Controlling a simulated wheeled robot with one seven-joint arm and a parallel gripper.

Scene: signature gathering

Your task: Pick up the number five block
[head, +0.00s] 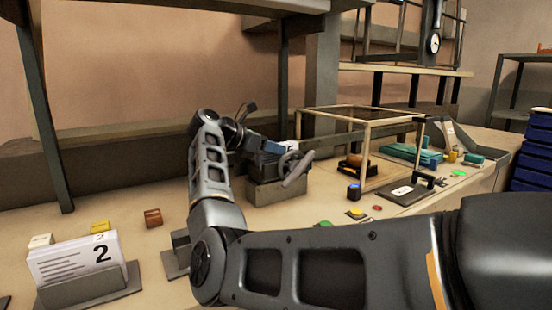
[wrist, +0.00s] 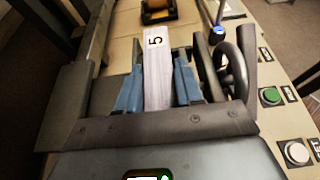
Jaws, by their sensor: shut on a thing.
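The number five block (wrist: 158,80) is a white, upright block with striped sides and a black 5 on its face. In the wrist view it stands between the blue fingers of my gripper (wrist: 157,92), which is shut on it. In the head view my gripper (head: 272,147) is at the grey holder (head: 278,190) in the middle of the table, and a white edge of the block (head: 291,146) shows beside it. The arm hides part of the holder. I cannot tell whether the block is clear of the holder.
A white block marked 2 (head: 75,262) stands in a grey holder at front left. A glass-sided frame (head: 366,150) and small coloured buttons (head: 355,212) lie to the right. Shelf posts stand behind.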

